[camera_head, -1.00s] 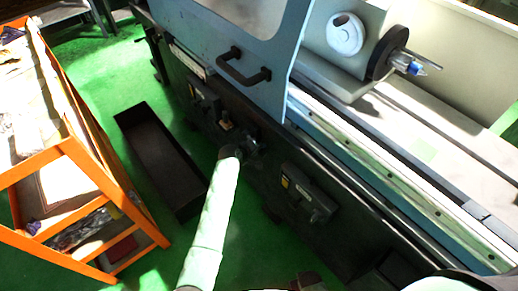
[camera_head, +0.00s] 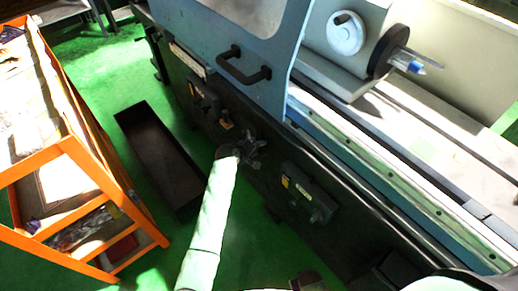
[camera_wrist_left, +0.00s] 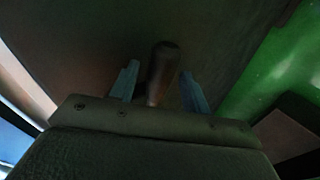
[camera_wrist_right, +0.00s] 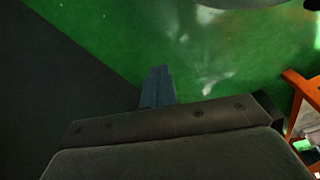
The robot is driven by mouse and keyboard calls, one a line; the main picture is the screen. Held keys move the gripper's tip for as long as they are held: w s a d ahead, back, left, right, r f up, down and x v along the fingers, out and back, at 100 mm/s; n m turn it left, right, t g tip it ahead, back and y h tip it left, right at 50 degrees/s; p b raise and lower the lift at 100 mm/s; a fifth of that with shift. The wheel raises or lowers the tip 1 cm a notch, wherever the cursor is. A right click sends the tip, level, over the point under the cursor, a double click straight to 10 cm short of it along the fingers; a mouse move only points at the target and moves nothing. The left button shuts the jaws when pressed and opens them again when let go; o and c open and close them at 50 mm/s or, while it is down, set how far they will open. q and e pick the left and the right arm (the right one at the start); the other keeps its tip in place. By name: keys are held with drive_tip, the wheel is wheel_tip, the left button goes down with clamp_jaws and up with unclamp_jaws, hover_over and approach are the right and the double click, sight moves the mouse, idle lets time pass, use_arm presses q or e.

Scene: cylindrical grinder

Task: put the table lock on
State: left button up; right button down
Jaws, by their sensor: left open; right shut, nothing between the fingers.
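My left gripper (camera_head: 256,147) is at the grinder's dark front panel, beside the controls there. In the left wrist view its two blue fingers (camera_wrist_left: 157,88) are open. A dark, rounded lever handle (camera_wrist_left: 163,68) stands between them, with gaps showing on both sides. I cannot tell for certain that this handle is the table lock, and its base is hidden behind the gripper body. My right gripper (camera_wrist_right: 159,75) is shut and empty, with green floor and a dark surface beyond its fingertips.
The grinder door has a black handle (camera_head: 243,66) above my left gripper. A control box (camera_head: 308,194) sticks out of the front panel to the right. A dark trough (camera_head: 160,155) lies on the green floor. An orange shelf cart (camera_head: 92,160) stands at the left.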

use_arm(q)
drive_tip(key=b+v, duration=0.1)
drive_tip(key=v, duration=0.5)
drive_tip(key=shift+r, duration=0.2)
use_arm(e)
drive_tip(key=r, duration=0.3)
drive_tip(key=a+r, duration=0.1)
drive_tip(key=shift+w+r, duration=0.3)
drive_tip(key=shift+w, duration=0.05)
use_arm(q)
drive_tip(key=shift+s+a, duration=0.1)
use_arm(e)
drive_tip(key=shift+a, duration=0.1)
